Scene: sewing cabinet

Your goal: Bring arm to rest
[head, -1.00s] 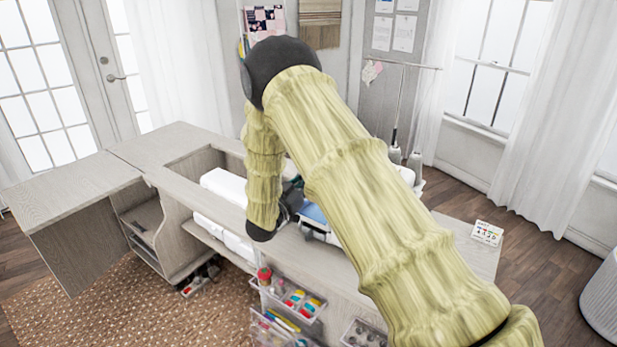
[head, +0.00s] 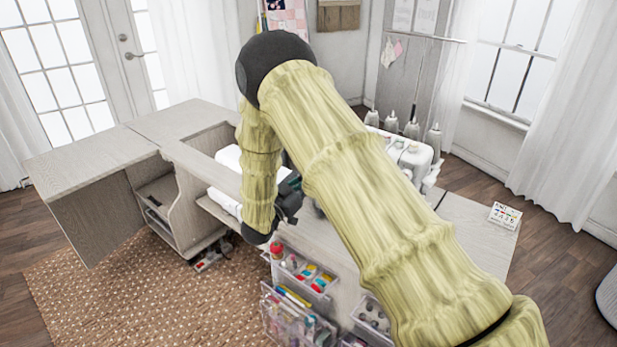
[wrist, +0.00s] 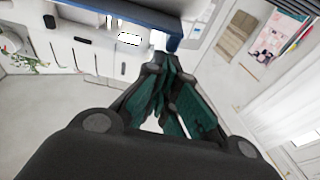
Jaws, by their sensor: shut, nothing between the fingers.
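My arm, in a yellow-green ribbed sleeve, crosses the middle of the head view and bends down from a dark elbow. My gripper (head: 291,197) shows only in part at the left of the upper arm, above the cabinet top; the rest is hidden. In the wrist view my gripper (wrist: 166,68) has its green-padded fingers together, with nothing held. The sewing cabinet (head: 470,225) stands below and behind my arm. A white sewing machine (head: 408,150) shows on it at the right of the arm, partly hidden.
Clear bins (head: 303,275) of sewing supplies hang on the cabinet front below my gripper. A small card (head: 505,215) stands at the cabinet's right end. Spool cones (head: 412,128) stand behind the machine. A woven rug (head: 150,290) covers open floor at left.

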